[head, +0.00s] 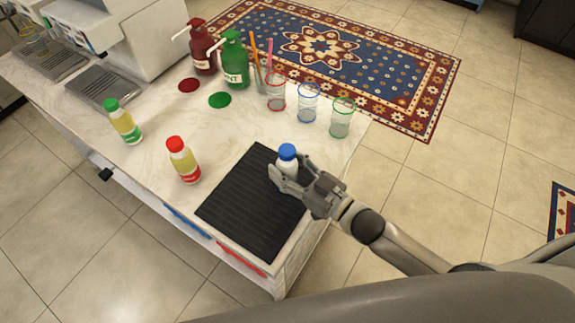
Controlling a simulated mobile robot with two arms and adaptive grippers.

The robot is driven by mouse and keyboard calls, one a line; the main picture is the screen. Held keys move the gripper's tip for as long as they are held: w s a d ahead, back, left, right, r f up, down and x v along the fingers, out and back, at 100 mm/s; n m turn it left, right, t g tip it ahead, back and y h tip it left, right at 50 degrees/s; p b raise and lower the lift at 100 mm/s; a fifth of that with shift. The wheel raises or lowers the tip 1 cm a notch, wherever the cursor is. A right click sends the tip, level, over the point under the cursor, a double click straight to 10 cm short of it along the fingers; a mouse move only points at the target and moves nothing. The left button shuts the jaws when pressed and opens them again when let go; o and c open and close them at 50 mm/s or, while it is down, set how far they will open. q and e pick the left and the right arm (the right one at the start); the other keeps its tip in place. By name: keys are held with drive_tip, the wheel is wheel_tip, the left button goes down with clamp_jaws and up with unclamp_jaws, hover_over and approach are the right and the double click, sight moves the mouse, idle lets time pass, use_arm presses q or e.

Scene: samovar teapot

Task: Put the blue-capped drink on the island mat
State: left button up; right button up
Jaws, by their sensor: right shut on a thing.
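The blue-capped drink (287,153) is a small white bottle with a blue cap, upright at the upper right part of the black island mat (245,205). My right gripper (284,182) is shut on this bottle, its arm coming in from the lower right. The fingers hide the lower part of the bottle, so I cannot tell whether its base touches the mat. The mat is ribbed and lies near the front right corner of the white island counter. My left gripper is not in view.
A red-capped bottle (183,160) stands just left of the mat and a green-capped bottle (122,121) farther left. Red-rimmed (276,98), blue-rimmed (308,106) and green-rimmed (342,120) glasses stand behind the mat. Red (203,50) and green (235,62) pump bottles stand farther back.

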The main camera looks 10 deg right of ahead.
drive_tip(key=shift+f, duration=0.1)
drive_tip(key=o, duration=1.2)
drive_tip(key=shift+c, duration=0.2)
drive_tip(key=shift+s, duration=0.1)
drive_tip(key=b+v, duration=0.2)
drive_tip(key=v, duration=1)
